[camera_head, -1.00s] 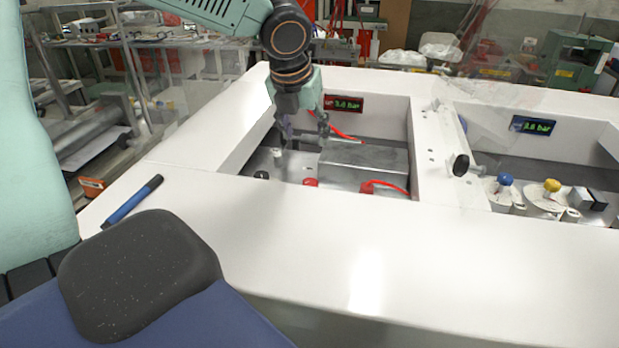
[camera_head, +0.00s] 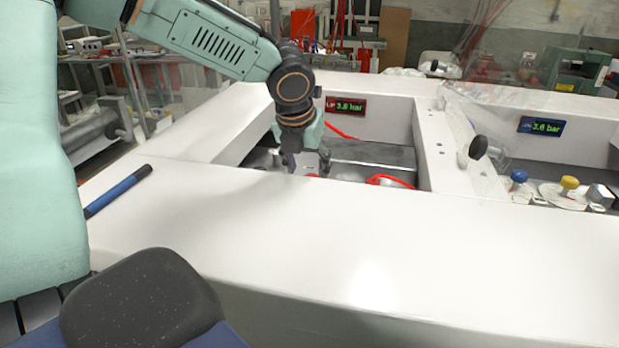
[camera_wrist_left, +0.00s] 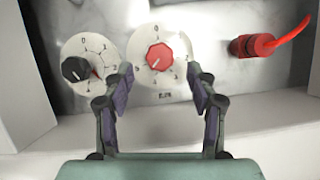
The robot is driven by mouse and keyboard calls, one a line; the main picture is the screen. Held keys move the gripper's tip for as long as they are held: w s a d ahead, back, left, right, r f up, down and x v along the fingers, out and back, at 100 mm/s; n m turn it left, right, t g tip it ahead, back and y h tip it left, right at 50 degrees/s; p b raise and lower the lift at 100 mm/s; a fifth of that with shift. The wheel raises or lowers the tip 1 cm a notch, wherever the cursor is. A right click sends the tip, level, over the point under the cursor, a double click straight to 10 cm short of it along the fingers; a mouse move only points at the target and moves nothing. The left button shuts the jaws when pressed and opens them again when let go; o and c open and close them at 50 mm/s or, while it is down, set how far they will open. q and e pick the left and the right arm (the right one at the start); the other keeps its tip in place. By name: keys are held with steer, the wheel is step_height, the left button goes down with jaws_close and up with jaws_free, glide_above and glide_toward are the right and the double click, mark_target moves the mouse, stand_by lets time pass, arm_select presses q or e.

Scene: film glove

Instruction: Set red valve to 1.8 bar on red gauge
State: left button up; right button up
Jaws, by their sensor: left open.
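The red valve is a red knob (camera_wrist_left: 160,57) on a round white numbered dial, in the left wrist view. In the head view only a bit of red (camera_head: 312,175) shows below my left gripper (camera_head: 308,165). That gripper is inside the left recess. In the left wrist view its two fingers (camera_wrist_left: 162,90) are apart, one on each side of the red dial's lower part, with the knob between and beyond the tips. I cannot tell if they touch it. The red gauge (camera_head: 345,106) on the recess's back wall seems to read 3.0 bar. My right gripper is not in view.
A black knob (camera_wrist_left: 75,69) on its own dial sits left of the red one. A red connector with a hose (camera_wrist_left: 262,45) is at the right. The right recess has a blue gauge (camera_head: 541,126), a blue knob (camera_head: 518,177) and a yellow knob (camera_head: 569,183).

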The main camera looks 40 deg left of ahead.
mark_target(310, 174)
arm_select(q)
steer(key=shift+x, duration=1.2)
steer(key=shift+w+a+f, duration=0.1)
steer(key=shift+w+f, duration=0.35)
steer(key=shift+s+r, duration=0.1)
steer(key=shift+s, duration=0.05)
steer(key=shift+s, duration=0.1)
steer(key=shift+c, duration=0.6)
steer(key=c, duration=0.6)
steer(key=shift+a, duration=0.1)
steer(key=c, duration=0.4)
steer(key=shift+c, duration=0.2)
